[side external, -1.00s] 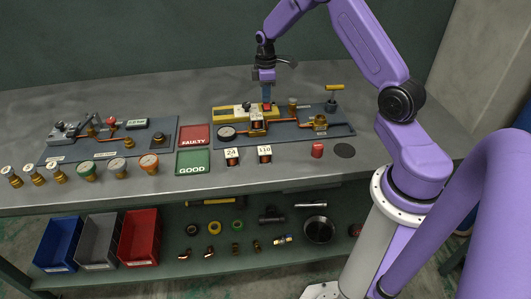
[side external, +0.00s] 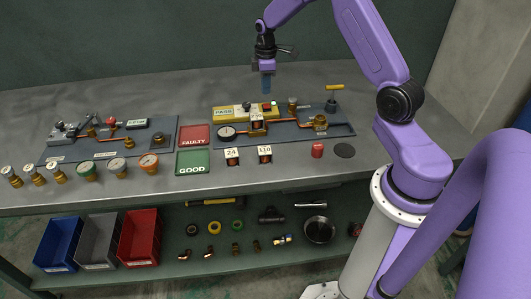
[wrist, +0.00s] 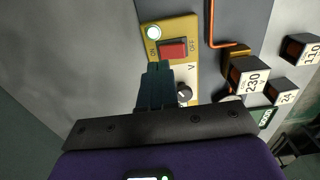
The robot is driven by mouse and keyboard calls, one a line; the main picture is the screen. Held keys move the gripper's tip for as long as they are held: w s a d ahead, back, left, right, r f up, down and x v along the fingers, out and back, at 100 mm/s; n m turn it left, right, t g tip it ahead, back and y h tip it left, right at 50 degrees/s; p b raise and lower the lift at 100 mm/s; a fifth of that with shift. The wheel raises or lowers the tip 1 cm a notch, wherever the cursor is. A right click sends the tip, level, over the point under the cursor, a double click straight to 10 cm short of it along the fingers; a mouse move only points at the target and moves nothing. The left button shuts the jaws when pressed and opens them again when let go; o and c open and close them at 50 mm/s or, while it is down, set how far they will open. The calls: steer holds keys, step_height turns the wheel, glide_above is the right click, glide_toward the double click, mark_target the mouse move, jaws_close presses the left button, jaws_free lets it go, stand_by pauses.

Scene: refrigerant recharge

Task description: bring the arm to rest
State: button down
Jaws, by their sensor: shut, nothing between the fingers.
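My gripper (side external: 267,91) is shut and empty, pointing down. It hangs in the air above the yellow tester unit (side external: 236,113) at the back of the right-hand board, clear of it. The tester carries a label or display that seems to read PASS (side external: 223,113) and a red rocker switch (side external: 268,106). In the wrist view my closed fingers (wrist: 157,75) show just below the red switch (wrist: 172,48), marked ON and OFF. A lit round lamp (wrist: 153,32) sits beside it.
Number blocks (side external: 264,154), a red cap (side external: 317,150), red and green trays (side external: 193,162), loose gauges and a left board stand nearby. The bench behind the boards is clear.

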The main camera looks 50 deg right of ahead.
steer(key=shift+r, duration=1.1)
